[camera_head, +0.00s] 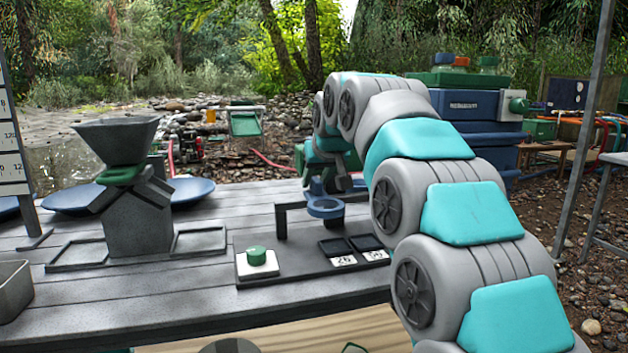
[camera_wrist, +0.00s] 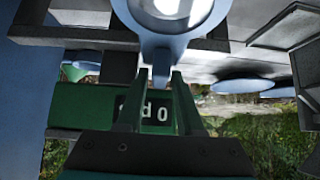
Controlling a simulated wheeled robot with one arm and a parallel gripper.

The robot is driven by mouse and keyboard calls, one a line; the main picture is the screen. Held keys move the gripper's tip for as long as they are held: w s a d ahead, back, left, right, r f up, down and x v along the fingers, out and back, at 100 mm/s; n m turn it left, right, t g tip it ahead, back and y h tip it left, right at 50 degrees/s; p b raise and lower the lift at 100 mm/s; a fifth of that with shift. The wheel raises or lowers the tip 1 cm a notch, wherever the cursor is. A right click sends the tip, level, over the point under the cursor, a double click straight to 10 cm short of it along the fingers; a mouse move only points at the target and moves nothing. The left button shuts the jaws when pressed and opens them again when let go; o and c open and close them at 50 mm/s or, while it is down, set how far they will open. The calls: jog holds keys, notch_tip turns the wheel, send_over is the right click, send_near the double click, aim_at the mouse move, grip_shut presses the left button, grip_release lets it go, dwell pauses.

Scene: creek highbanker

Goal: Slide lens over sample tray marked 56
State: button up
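The lens (camera_head: 325,207) is a blue ring on a dark raised rail (camera_head: 290,210) over a low dark base. In the wrist view the ring (camera_wrist: 170,38) fills the top middle, and its short blue tab sits between my fingertips. My gripper (camera_wrist: 161,76) appears closed on that tab from both sides. Two dark square sample trays stand in front of the rail. The left one (camera_head: 335,247) is labelled 26. The right one (camera_head: 366,242) has a label that looks like 56, partly beside my arm.
A green button (camera_head: 256,256) on a white block is at the base's left end. A grey funnel device (camera_head: 137,200) with flat trays stands further left on the wooden table (camera_head: 130,300). My arm hides the base's right end.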

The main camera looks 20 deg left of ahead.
aim_at(323, 201)
jog(key=shift+o, duration=1.1)
jog(key=shift+f, duration=0.1)
jog(key=shift+v, duration=3.95)
jog(key=shift+c, duration=0.3)
